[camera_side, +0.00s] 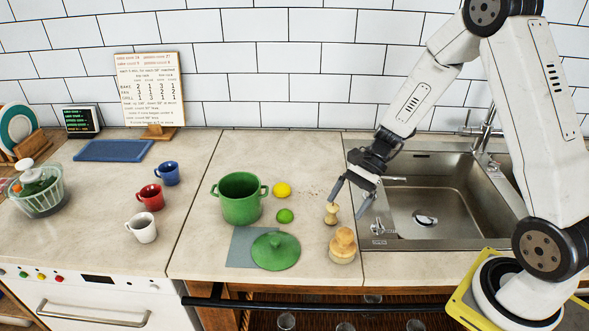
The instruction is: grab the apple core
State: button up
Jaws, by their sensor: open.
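The apple core (331,213) is a small pale tan piece, narrow at the waist, on the countertop left of the sink. My gripper (345,207) is open and points down and to the left. Its left fingertip shows very close to the top of the apple core, and its right fingertip is to the right of it. Nothing shows between the fingers. I cannot tell whether the left finger touches the core.
A tan rounded object (343,246) stands just in front of the core. A lime (285,216), a lemon (282,190), a green pot (239,198) and its lid (276,251) are to the left. The sink (440,205) lies to the right.

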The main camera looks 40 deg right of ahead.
aim_at(328, 211)
jog(key=w+d+m+t+y, duration=0.1)
jog(key=w+m, duration=0.1)
jog(key=w+d+m+t+y, duration=0.2)
jog(key=w+m+t, duration=0.1)
jog(key=shift+w+d+f+m+y, duration=0.1)
jog(key=shift+w+d+m+y, duration=0.2)
jog(key=shift+y, duration=0.1)
jog(key=shift+a+f, duration=0.1)
jog(key=shift+f, duration=1.7)
jog(key=shift+f, duration=1.75)
jog(key=shift+x, duration=1.05)
jog(key=shift+w+a+f, duration=0.1)
jog(key=shift+a+f, duration=0.05)
jog(key=shift+a, duration=0.25)
